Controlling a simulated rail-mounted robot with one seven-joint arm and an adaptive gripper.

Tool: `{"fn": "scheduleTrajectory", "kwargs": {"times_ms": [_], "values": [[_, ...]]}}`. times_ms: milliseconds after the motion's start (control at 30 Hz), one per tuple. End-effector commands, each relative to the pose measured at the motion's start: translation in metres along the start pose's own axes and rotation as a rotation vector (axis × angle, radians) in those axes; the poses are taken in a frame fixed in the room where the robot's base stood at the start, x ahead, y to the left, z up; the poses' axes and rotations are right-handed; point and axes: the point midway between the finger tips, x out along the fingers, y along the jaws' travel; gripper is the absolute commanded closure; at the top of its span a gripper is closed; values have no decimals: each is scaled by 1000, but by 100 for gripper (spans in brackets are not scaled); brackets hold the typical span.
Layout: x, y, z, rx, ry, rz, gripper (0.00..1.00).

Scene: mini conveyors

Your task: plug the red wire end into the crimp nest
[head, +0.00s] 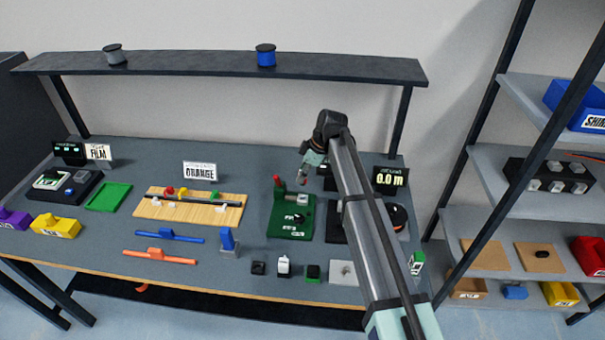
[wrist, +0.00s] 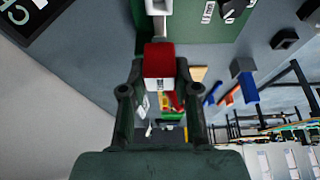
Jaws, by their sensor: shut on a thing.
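My gripper (wrist: 160,72) is shut on a red block-shaped wire end (wrist: 158,58) with a white label on its near face. In the head view my gripper (head: 305,176) hangs above the back of a green board (head: 290,229), with a bit of red at its tip. The board carries a grey block (head: 297,199), which looks like the crimp nest, and a red upright lever (head: 279,186). In the wrist view a grey piece (wrist: 157,7) lies just beyond the red end. I cannot tell whether they touch. The wire itself is not clear.
A wooden board (head: 165,210) with coloured clips is left of the green board. Orange (head: 155,254) and blue (head: 170,235) strips lie in front. A 0.0 m display (head: 390,181) and a dark spool (head: 397,216) stand right, near my arm. Small blocks line the front edge.

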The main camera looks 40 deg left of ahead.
Motion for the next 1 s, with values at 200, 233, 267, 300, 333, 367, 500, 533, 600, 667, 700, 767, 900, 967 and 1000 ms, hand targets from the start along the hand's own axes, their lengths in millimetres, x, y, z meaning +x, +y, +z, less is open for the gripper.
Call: {"fn": "scheduleTrajectory", "kwargs": {"times_ms": [200,233,267,300,333,367,500,533,600,667,700,767,900,967,1000], "values": [[16,0,7,0,0,-1,100],[19,0,8,0,0,-1,100],[21,0,9,0,0,-1,100],[24,0,10,0,0,-1,100],[27,0,11,0,0,-1,100],[29,0,12,0,0,0,100],[40,0,17,0,0,0,100],[42,0,17,0,0,0,100],[46,0,19,0,0,0,100],[48,0,20,0,0,0,100],[49,0,20,0,0,0,100],[50,0,21,0,0,0,100],[51,0,21,0,0,0,100],[51,0,21,0,0,0,100],[51,0,21,0,0,0,100]]}}
